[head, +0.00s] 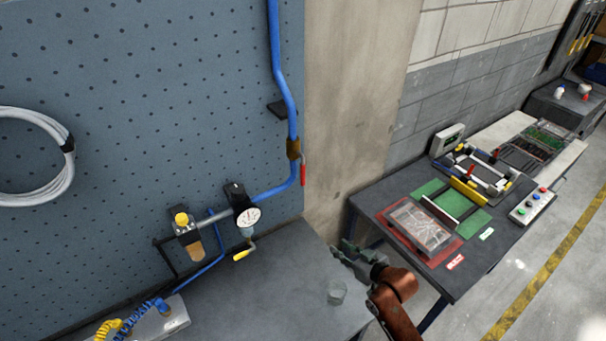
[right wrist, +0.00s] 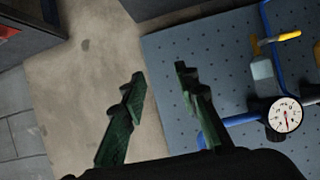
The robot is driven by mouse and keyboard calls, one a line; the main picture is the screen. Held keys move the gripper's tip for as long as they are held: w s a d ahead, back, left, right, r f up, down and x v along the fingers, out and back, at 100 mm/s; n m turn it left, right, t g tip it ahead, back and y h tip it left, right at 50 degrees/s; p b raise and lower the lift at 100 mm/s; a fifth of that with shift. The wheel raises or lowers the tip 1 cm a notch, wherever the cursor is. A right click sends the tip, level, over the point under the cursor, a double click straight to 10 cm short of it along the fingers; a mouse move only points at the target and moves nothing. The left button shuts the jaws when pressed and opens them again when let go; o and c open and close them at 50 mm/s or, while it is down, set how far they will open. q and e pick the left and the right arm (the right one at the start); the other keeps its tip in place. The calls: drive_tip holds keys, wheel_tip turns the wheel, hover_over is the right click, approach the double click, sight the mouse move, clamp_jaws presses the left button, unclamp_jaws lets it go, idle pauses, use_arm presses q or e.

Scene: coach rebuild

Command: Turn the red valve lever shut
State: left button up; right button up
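The red valve lever (head: 303,168) hangs straight down beside a brass valve body (head: 293,149) on the blue pipe (head: 275,45) in the head view. My right gripper (head: 343,251) is below and to the right of the lever, apart from it, over the right end of the grey bench. In the right wrist view the two fingers of my right gripper (right wrist: 160,78) are spread with nothing between them. The lever cannot be made out in the right wrist view. My left gripper does not show in either view.
A round gauge (head: 248,216) and a regulator with a yellow knob (head: 182,220) sit on the pipe run, left of the lever. A yellow-handled valve (head: 242,254) is below the gauge. A second table with fixtures is at right.

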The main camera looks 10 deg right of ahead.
sight(303, 175)
drive_tip(key=w+a+r+n+t+y, duration=0.1)
drive_tip(key=w+a+r+y, duration=0.15)
drive_tip(key=r, duration=0.45)
drive_tip(key=w+a+r+n+t+y, duration=0.1)
drive_tip(key=w+r, duration=0.3)
drive_tip(key=r, duration=0.3)
drive_tip(key=w+a+r+t+y, duration=0.1)
drive_tip(key=w+a+r+y, duration=0.15)
drive_tip(key=r, duration=0.45)
drive_tip(key=shift+h, duration=0.5)
drive_tip(key=p+x, duration=0.1)
drive_tip(key=x, duration=0.1)
drive_tip(key=p+x, duration=0.1)
drive_tip(key=x, duration=0.2)
drive_tip(key=p+x, duration=0.1)
drive_tip(key=x, duration=0.1)
drive_tip(key=shift+w+a+r, duration=0.15)
drive_tip(key=shift+w+r, duration=0.2)
drive_tip(key=shift+w, duration=0.05)
clamp_jaws()
